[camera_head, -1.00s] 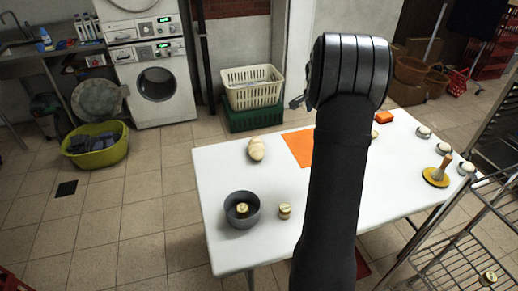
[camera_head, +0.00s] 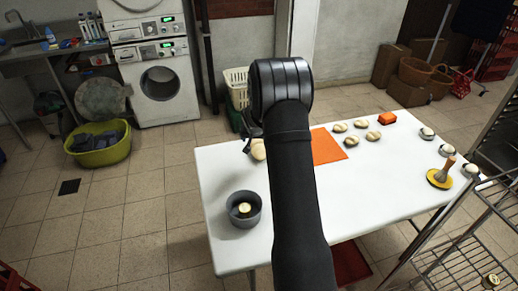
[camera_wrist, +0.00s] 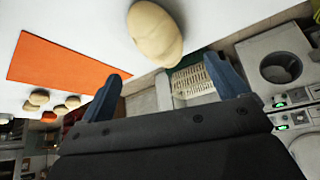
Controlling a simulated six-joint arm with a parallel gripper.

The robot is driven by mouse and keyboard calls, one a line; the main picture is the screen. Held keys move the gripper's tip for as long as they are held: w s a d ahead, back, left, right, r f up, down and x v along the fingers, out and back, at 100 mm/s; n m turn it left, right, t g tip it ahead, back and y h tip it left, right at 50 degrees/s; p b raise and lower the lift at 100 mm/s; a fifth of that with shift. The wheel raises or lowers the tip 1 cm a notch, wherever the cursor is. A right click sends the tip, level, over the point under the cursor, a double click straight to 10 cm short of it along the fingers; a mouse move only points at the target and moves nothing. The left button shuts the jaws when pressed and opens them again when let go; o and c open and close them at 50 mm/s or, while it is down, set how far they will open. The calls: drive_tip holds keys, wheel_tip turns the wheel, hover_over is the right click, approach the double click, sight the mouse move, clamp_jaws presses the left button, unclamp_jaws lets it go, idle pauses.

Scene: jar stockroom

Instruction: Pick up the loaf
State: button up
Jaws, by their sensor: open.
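The loaf (camera_head: 259,150) is pale and lumpy and lies on the white table (camera_head: 225,165), left of the orange mat (camera_head: 325,150). My arm and gripper partly cover it in the head view. In the wrist view the whole loaf (camera_wrist: 155,32) shows near the top, ahead of the gap between my fingers and apart from them. My gripper (camera_wrist: 168,68) is open and empty, its two blue-grey fingers spread. In the head view my gripper (camera_head: 251,138) is mostly hidden behind the dark wrist, close to the loaf.
A grey bowl (camera_head: 232,217) with a small jar inside stands at the table's front left. Several pale round items (camera_head: 361,124) and an orange block (camera_head: 387,118) lie right of the mat. A yellow disc with a handle (camera_head: 440,178) and a wire rack (camera_head: 480,250) are at right.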

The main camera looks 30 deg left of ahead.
drive_tip(key=x, duration=1)
drive_tip(key=c, duration=1.2)
drive_tip(key=shift+r, duration=0.1)
